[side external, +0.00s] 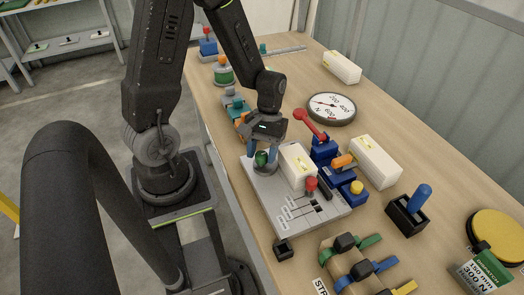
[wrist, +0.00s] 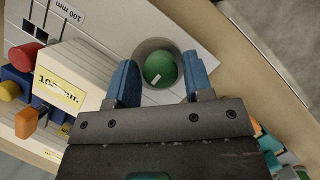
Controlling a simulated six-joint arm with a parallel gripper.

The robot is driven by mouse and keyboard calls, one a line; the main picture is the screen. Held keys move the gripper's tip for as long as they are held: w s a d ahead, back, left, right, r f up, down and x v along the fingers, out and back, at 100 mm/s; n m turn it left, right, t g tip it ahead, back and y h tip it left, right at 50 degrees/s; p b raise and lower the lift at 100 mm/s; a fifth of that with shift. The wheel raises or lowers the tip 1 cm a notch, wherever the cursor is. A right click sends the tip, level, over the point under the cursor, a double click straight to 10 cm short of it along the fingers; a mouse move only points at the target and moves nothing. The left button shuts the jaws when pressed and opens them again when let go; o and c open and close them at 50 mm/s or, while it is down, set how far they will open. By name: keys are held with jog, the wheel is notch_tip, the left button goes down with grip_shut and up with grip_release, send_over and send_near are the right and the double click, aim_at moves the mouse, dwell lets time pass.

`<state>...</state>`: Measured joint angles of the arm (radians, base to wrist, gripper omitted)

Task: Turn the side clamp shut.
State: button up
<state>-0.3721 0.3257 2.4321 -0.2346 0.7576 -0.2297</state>
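The green ball also shows in the side view (side external: 261,159). A white block (side external: 298,163) lies on the plate beside the gripper. Beyond it are a blue clamp (side external: 324,151) with a raised red lever (side external: 311,124) and a blue fixture with an orange handle (side external: 344,161). Which is the side clamp I cannot tell.
A dial (side external: 331,108), a second white block (side external: 375,161) and a black box with a blue lever (side external: 408,211) stand beyond. Coloured clamps (side external: 345,266) lie in front.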

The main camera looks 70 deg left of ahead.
jog(key=shift+o, duration=1.1)
jog(key=m+y, duration=0.1)
jog(key=m, duration=0.1)
jog(key=shift+w+m, duration=0.1)
jog(key=shift+m, duration=0.2)
jog(key=m+y, duration=0.1)
jog(key=m, duration=0.1)
jog(key=m+g, duration=0.1)
jog(key=m, duration=0.1)
jog(key=shift+d+m+y, duration=0.15)
jog(key=shift+m+y, duration=0.25)
jog(key=m+y, duration=0.1)
jog(key=m, duration=0.4)
jog(key=shift+d+y, duration=0.1)
jog(key=shift+y, duration=0.3)
jog(key=m+y, duration=0.1)
jog(key=m, duration=0.1)
jog(key=m+y, duration=0.1)
jog(key=m, duration=0.2)
jog(key=shift+t, duration=0.4)
jog(key=v, duration=1.4)
jog(key=s+d+r+n+t+h, duration=0.1)
jog(key=s+r+n+t+h, duration=0.2)
jog(key=s+r+n+t, duration=0.4)
notch_tip(320, 180, up, 2)
jog(key=shift+s+d+n+t, duration=0.35)
jog(key=shift+n+t, duration=0.25)
jog(key=shift+t, duration=0.4)
